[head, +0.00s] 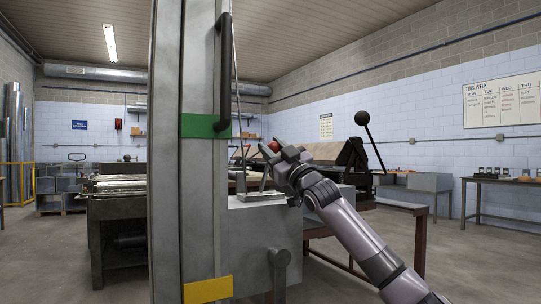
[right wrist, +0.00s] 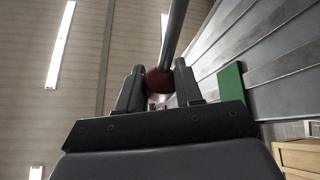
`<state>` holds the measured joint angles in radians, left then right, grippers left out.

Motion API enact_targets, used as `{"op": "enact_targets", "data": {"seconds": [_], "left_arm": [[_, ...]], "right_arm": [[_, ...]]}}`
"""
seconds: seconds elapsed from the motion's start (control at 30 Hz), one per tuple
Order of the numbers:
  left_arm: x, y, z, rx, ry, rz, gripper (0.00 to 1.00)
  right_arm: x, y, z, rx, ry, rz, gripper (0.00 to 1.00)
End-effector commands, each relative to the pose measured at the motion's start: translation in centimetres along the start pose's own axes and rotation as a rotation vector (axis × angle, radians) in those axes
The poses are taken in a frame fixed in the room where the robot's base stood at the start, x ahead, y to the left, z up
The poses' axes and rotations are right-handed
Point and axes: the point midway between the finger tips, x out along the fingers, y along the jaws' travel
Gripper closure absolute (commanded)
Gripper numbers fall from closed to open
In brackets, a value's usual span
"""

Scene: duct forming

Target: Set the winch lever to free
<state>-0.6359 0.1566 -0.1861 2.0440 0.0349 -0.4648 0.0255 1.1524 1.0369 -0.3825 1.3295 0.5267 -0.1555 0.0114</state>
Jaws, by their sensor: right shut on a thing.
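The winch lever's red knob (head: 271,147) shows at the tip of my right gripper (head: 275,152), to the right of the tall grey post. In the right wrist view the red knob (right wrist: 158,82) sits between the two fingers of my right gripper (right wrist: 159,88), which is shut on it. A grey rod (right wrist: 175,35) runs from the knob to the top of that view. The lever's base is not clear in either view. My left gripper is not in view.
The tall grey post (head: 165,150) stands close in front, with a green band (head: 205,126), a yellow band (head: 207,290) and a black handle (head: 224,70). A black-knobbed lever (head: 362,118) rises to the right of my right gripper. Open floor (head: 480,260) lies at the right.

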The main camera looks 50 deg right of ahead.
Motion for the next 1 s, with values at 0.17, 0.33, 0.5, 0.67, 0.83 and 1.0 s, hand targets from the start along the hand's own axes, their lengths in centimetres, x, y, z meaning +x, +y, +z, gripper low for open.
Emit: {"op": "enact_targets", "data": {"seconds": [0.17, 0.33, 0.5, 0.67, 0.83, 1.0], "left_arm": [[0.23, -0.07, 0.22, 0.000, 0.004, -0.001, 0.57], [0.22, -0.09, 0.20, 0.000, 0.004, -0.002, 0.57], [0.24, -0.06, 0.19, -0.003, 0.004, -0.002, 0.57], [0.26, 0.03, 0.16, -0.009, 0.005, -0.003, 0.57], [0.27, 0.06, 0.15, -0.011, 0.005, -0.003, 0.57], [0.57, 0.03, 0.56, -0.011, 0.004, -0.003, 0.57]], "right_arm": [[-0.21, -0.06, -0.21, 0.005, 0.021, 0.005, 1.00], [-0.20, -0.11, -0.28, 0.004, 0.024, 0.004, 1.00], [-0.21, -0.17, -0.27, 0.004, 0.024, 0.003, 1.00], [-0.21, -0.15, -0.23, 0.002, 0.022, 0.003, 0.41], [-0.21, -0.09, -0.17, 0.001, 0.020, 0.005, 0.41], [-0.91, -0.12, 0.04, 0.000, 0.019, 0.005, 0.41]]}}
